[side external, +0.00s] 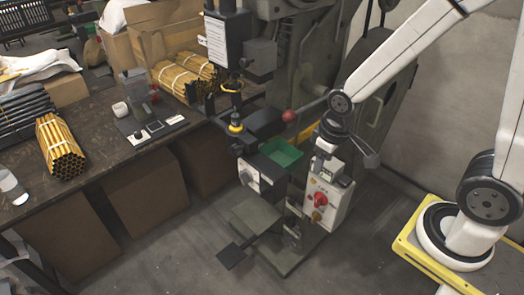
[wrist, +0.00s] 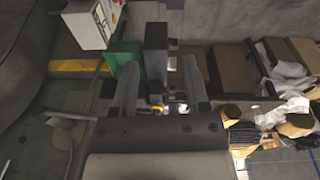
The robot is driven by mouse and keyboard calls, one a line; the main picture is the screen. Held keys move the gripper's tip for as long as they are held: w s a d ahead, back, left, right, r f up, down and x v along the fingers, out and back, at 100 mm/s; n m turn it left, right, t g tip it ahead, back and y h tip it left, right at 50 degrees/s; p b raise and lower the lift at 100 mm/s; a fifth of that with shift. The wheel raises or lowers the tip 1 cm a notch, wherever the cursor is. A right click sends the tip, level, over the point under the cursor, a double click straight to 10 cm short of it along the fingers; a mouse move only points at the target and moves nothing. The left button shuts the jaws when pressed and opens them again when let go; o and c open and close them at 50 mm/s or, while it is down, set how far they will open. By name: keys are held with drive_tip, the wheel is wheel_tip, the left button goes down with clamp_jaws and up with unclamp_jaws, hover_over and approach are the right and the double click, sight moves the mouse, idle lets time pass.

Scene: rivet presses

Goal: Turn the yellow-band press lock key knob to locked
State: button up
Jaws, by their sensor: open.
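The press (side external: 292,80) has a yellow band (side external: 236,128) on its tooling. On its right a white control box (side external: 339,196) carries a red knob (side external: 320,199) and a smaller brass-coloured knob (side external: 316,216) below it. Which one is the lock key knob, and how it is turned, is too small to tell. My gripper (side external: 326,167) hangs at the top of this box in the side view, apart from the knobs in the picture. In the wrist view my gripper (wrist: 161,64) is open, with nothing held between its fingers. The control box (wrist: 88,24) shows there at upper left.
A green tray (side external: 282,152) sits on the press, left of my gripper. A red ball handle (side external: 289,116) is close behind it. A second white box (side external: 250,178) with dark knobs is to the left. The workbench (side external: 95,125) holds tube bundles.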

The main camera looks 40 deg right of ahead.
drive_tip(key=w+f+n+g+h, duration=0.2)
drive_tip(key=f+n+h, duration=0.15)
drive_tip(key=f, duration=0.45)
drive_tip(key=w+f+n+g+h, duration=0.1)
drive_tip(key=w+f+n+h, duration=0.2)
drive_tip(key=f, duration=0.6)
drive_tip(key=w+f+n+g+h, duration=0.25)
drive_tip(key=f+n, duration=0.25)
drive_tip(key=f, duration=0.3)
drive_tip(key=n+t+h, duration=0.4)
drive_tip(key=n, duration=0.1)
approach(312, 218)
drive_tip(key=d, duration=0.2)
drive_tip(key=shift+f, duration=0.45)
drive_tip(key=shift+x, duration=3.9)
drive_tip(key=shift+s, duration=0.1)
clamp_jaws()
